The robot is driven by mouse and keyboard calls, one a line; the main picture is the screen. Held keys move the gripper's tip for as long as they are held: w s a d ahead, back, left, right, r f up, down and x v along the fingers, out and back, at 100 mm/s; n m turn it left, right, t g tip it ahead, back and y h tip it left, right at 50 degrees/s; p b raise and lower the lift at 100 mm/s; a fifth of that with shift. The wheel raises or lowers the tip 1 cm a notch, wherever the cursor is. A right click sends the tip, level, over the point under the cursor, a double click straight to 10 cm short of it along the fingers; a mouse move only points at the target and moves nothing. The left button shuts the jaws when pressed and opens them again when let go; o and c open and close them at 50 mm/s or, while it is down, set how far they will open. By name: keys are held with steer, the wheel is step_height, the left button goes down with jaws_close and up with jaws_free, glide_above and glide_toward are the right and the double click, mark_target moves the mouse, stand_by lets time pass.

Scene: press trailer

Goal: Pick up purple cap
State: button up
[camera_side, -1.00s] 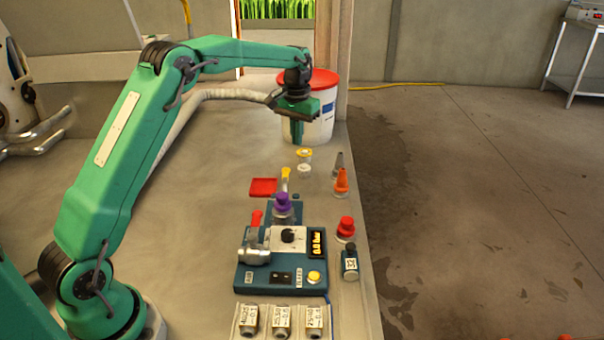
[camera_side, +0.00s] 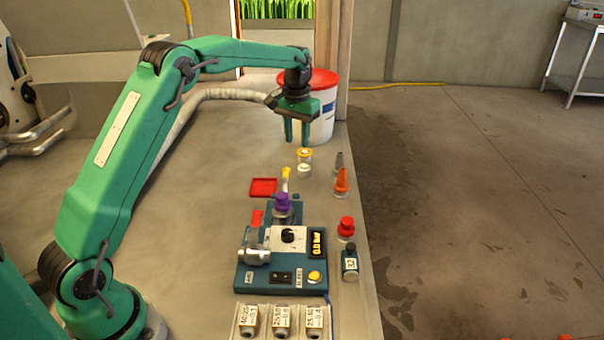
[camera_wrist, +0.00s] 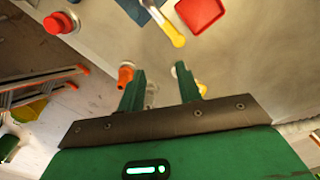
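The purple cap (camera_side: 282,202) sits on top of the clear body at the back of the blue-grey press unit (camera_side: 282,262) in the side view. I do not make it out in the wrist view. My gripper (camera_side: 297,143) is at the far end of the table, in front of the white bucket and well behind and above the cap. Its two green fingers point down and stand apart with nothing between them. In the wrist view my gripper (camera_wrist: 160,80) also shows its fingers spread and empty.
A yellow-capped jar (camera_side: 304,157) stands below my gripper. An orange cone (camera_side: 341,181), a red-capped jar (camera_side: 346,228) and a dark bottle (camera_side: 350,264) line the right edge. A red tray (camera_side: 263,187) lies left of the yellow-handled tool (camera_side: 285,175).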

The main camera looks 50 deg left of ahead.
steer(key=o, duration=0.8)
steer(key=shift+s+d, duration=0.1)
steer(key=n, duration=0.2)
glide_above(282, 195)
steer(key=f, duration=0.4)
steer(key=shift+w+f, duration=0.2)
steer(key=shift+f, duration=0.2)
steer(key=shift+f, duration=0.15)
steer(key=shift+f, duration=1.2)
steer(key=shift+f, duration=0.1)
steer(key=shift+s+f, duration=0.15)
steer(key=shift+f, duration=2.35)
